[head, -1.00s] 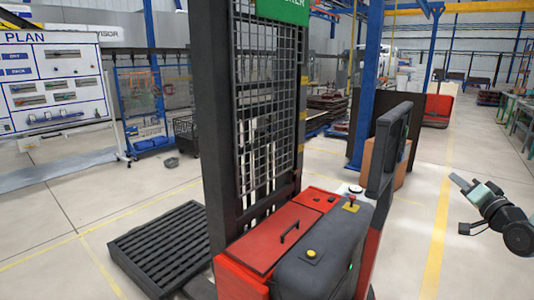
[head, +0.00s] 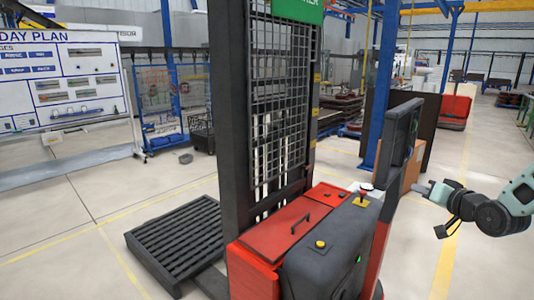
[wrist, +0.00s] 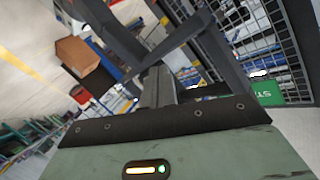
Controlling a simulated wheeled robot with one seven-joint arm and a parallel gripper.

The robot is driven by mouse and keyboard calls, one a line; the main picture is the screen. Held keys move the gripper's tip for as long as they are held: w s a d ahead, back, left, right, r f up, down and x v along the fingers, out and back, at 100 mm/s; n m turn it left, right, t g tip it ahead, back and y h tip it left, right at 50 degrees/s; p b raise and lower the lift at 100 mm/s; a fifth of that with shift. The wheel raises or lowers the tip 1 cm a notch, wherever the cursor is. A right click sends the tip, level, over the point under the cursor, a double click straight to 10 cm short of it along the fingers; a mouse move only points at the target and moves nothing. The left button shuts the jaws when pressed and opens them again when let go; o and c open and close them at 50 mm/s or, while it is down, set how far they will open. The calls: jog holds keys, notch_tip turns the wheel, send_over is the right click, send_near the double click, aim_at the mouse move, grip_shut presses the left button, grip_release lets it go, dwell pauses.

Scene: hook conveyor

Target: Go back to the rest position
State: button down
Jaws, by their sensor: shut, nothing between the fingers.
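My gripper (head: 428,190) is at the right of the head view, held in the air to the right of the red and black stacker (head: 299,218). A gap of floor shows between them in the picture. In the wrist view my gripper (wrist: 158,75) shows its pale green body at the bottom, with the dark fingers shut together in the middle and nothing between them. The stacker's dark frame and mesh (wrist: 256,40) fill the upper right of that view.
A slatted black pallet (head: 185,242) lies on the floor left of the stacker. A white plan board (head: 60,80) stands at the far left. A brown box (head: 412,165) stands behind the stacker. The floor with a yellow line (head: 447,262) at the right is clear.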

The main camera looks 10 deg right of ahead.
jog(key=s+a+f+n+g+b, duration=0.1)
jog(key=s+a+f+n+g, duration=0.15)
jog(key=a, duration=0.55)
jog(key=s+a+f+n+g+y+b, duration=0.1)
jog(key=s+a+n+g, duration=0.15)
jog(key=a, duration=0.65)
jog(key=s+a+f+n+g, duration=0.2)
jog(key=a+g, duration=0.1)
jog(key=a, duration=0.5)
jog(key=s+a+n+g+h+b, duration=0.1)
jog(key=s+a, duration=0.5)
jog(key=s, duration=0.7)
jog(key=s+a+n+g+b, duration=0.1)
jog(key=s+a+n+g, duration=0.3)
jog(key=s, duration=1)
jog(key=shift+a+r+n+g+h+b, duration=0.2)
jog(key=shift+a+n+g+h+b, duration=0.15)
jog(key=shift+a+g, duration=0.75)
jog(key=shift+d+f, duration=0.1)
jog(key=shift+d, duration=0.05)
